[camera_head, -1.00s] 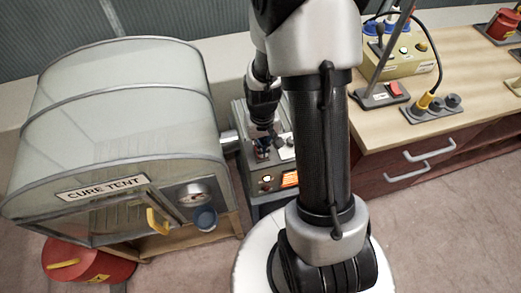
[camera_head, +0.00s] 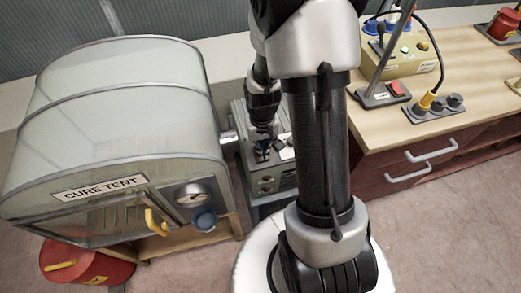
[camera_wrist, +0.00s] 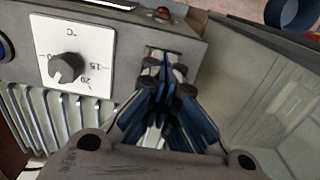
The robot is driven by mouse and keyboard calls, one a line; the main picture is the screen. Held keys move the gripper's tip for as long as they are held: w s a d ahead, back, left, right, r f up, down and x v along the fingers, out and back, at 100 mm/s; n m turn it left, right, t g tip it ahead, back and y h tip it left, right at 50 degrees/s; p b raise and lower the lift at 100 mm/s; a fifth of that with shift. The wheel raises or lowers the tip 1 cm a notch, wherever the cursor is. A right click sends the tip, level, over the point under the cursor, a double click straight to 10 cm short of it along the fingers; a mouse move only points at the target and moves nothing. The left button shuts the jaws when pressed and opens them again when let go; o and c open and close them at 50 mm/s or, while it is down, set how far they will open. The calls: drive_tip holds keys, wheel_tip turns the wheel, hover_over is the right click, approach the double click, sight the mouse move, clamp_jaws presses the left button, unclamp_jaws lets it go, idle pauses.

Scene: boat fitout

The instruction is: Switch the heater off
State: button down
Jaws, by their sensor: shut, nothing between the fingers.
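The heater (camera_head: 246,160) is a grey box between the cure tent and the bench, partly hidden by my arm. Its front lamp and small panel (camera_head: 287,180) are dark. My gripper (camera_head: 262,153) is shut and empty at the heater's top. In the wrist view, the fingertips of my gripper (camera_wrist: 165,80) are at a pale switch plate (camera_wrist: 158,52), covering most of it, so the switch's position cannot be seen. A white temperature dial (camera_wrist: 72,60) with a black knob is to the left. A small dark red lamp (camera_wrist: 163,13) sits above the plate.
The cure tent (camera_head: 120,120) stands close on the left, joined to the heater by a short duct (camera_head: 229,138). A wooden bench (camera_head: 390,130) with a yellow control box (camera_head: 400,60) is on the right. A red container (camera_head: 105,268) is below the tent.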

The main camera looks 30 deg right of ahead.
wheel_tip(320, 180, up, 7)
drive_tip(key=p, duration=0.5)
drive_tip(key=shift+p, duration=0.4)
idle(0.4)
drive_tip(key=s+a+r+n+t, duration=0.1)
drive_tip(key=a+r, duration=0.2)
drive_tip(key=r, duration=0.5)
drive_tip(key=s+a+r+t, duration=0.1)
drive_tip(key=a+r, duration=0.1)
drive_tip(key=r, duration=0.6)
drive_tip(key=s+a+r+n+t, duration=0.2)
drive_tip(key=s+a+r, duration=0.3)
drive_tip(key=s+r, duration=0.5)
drive_tip(key=shift+s+a+t, duration=0.3)
drive_tip(key=shift+s+a, duration=0.05)
drive_tip(key=shift+s, duration=0.4)
